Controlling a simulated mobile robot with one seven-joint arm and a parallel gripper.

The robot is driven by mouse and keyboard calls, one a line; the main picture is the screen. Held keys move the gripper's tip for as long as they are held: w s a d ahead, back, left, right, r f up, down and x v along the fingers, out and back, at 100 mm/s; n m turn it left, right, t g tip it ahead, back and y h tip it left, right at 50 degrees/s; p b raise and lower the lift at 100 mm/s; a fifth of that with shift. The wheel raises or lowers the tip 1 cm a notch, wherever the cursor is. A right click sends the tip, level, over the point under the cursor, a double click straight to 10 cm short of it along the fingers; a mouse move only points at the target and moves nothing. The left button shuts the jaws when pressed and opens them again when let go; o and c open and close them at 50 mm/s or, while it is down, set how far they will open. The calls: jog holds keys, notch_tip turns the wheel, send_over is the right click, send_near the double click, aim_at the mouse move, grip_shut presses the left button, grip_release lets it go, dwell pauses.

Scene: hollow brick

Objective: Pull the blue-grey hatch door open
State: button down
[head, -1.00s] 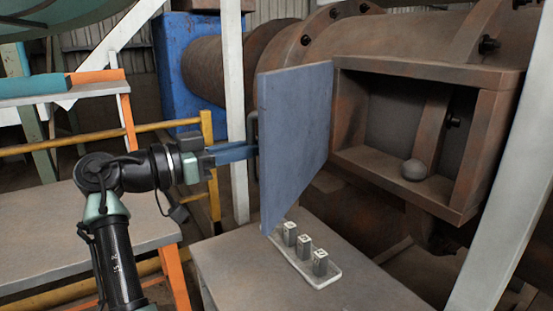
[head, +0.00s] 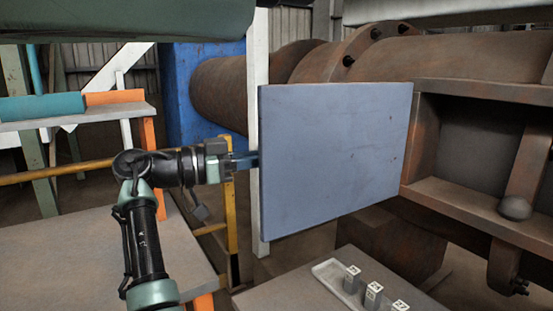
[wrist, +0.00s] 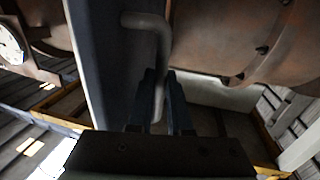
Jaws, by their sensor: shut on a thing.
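The blue-grey hatch door (head: 335,155) stands swung wide open in the head view, its broad face towards me and its right edge at the hatch frame (head: 418,140). My gripper (head: 255,158) is at the door's left edge, its fingers partly hidden behind the door. In the wrist view my gripper (wrist: 165,100) is shut on a bent grey handle (wrist: 158,40), which stands out from the door (wrist: 93,60). In the head view the handle is hidden behind the door.
The open box holds a round grey ball (head: 515,208). Below the door, a grey table (head: 290,295) carries a tray (head: 330,272) with several small marked blocks. A white post (head: 257,60) and yellow rail (head: 80,170) stand near my arm. A bench (head: 90,255) is at left.

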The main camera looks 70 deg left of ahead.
jog(key=shift+a, duration=0.15)
jog(key=shift+w, duration=0.1)
jog(key=c, duration=1.1)
grip_release()
jog(key=s+b, duration=0.1)
jog(key=s, duration=1.2)
jog(key=shift+a, duration=0.15)
jog(key=shift+f, duration=0.1)
